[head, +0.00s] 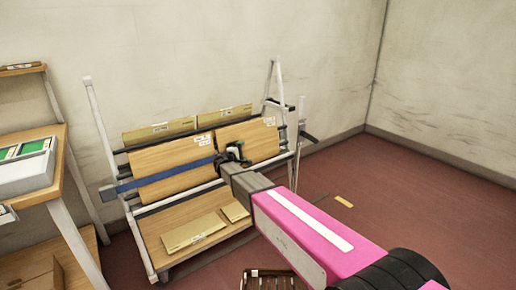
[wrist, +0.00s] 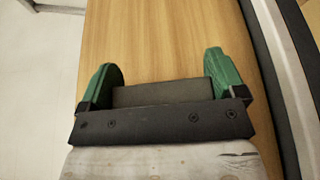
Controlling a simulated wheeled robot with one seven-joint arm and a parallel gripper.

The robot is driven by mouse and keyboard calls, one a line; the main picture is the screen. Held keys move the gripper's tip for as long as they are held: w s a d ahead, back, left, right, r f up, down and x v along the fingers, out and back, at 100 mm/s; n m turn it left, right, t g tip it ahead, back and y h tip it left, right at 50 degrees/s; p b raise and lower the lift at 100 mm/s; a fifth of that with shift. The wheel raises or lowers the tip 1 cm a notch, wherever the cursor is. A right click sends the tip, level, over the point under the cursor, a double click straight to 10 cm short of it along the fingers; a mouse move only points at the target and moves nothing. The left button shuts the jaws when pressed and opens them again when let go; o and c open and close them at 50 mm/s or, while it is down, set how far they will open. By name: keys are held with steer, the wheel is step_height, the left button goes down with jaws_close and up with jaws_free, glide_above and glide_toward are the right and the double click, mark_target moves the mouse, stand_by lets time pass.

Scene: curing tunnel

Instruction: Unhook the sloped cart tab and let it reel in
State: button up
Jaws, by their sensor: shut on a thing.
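The cart (head: 150,245) stands against the wall, with sloped wooden shelves. A blue strap (head: 165,174) runs taut across its front, from a dark housing (head: 108,193) at the left post to my gripper (head: 235,152). In the wrist view, the green fingers of my gripper (wrist: 162,78) stand on either side of a dark grey block (wrist: 160,93), which looks like the tab at the strap's end. My gripper is shut on it, in front of the sloped board. The strap does not show in the wrist view. Any hook is hidden behind my gripper and arm.
Flat cardboard packs (head: 193,232) lie on the cart's lower shelf. A brown crate (head: 268,279) is on the floor near my arm. The red floor at right is mostly clear.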

steer(key=s+a, duration=1)
steer(key=a, duration=0.3)
steer(key=s+a, duration=0.9)
steer(key=a, duration=0.5)
steer(key=s+a, duration=1)
steer(key=a, duration=0.3)
steer(key=shift+s+a, duration=0.3)
steer(key=shift+a, duration=0.05)
steer(key=o, duration=1)
steer(key=v, duration=0.7)
steer(key=shift+s, duration=0.2)
